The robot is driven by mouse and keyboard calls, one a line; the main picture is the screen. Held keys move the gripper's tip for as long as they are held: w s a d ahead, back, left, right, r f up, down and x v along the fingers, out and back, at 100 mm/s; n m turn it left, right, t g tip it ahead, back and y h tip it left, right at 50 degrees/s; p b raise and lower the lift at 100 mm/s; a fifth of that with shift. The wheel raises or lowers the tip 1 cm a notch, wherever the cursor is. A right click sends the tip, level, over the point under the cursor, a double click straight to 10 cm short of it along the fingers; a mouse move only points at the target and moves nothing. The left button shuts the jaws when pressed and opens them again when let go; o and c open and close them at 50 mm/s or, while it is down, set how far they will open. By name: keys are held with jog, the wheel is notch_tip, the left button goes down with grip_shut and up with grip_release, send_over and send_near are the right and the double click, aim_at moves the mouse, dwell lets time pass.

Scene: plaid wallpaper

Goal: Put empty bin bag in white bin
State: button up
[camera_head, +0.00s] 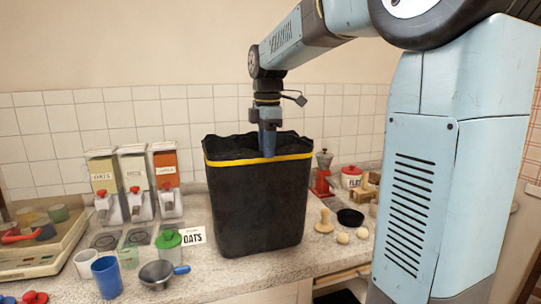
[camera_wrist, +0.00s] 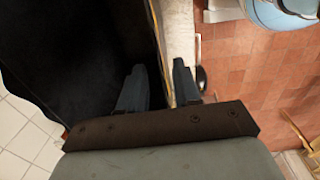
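The black bin bag (camera_head: 257,200) stands upright and open-topped on the counter, with a yellow band below its ragged rim. My gripper (camera_head: 268,152) points down at the bag's near rim, in front of part of the yellow band. In the wrist view, the two fingertips (camera_wrist: 159,72) are apart with a gap between them. The dark bag (camera_wrist: 70,50) fills the left of that view, and its edge runs near the gap. I cannot tell whether the fingers touch it. Inside the bag looks dark. I see no white bin in either view.
Cereal dispensers (camera_head: 134,183) stand left of the bag. Eggs (camera_head: 343,238) and a black pan (camera_head: 350,217) lie to the right. Red floor tiles (camera_wrist: 255,75) show below.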

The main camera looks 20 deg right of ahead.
notch_tip(320, 180, up, 9)
jog(key=shift+s, duration=0.3)
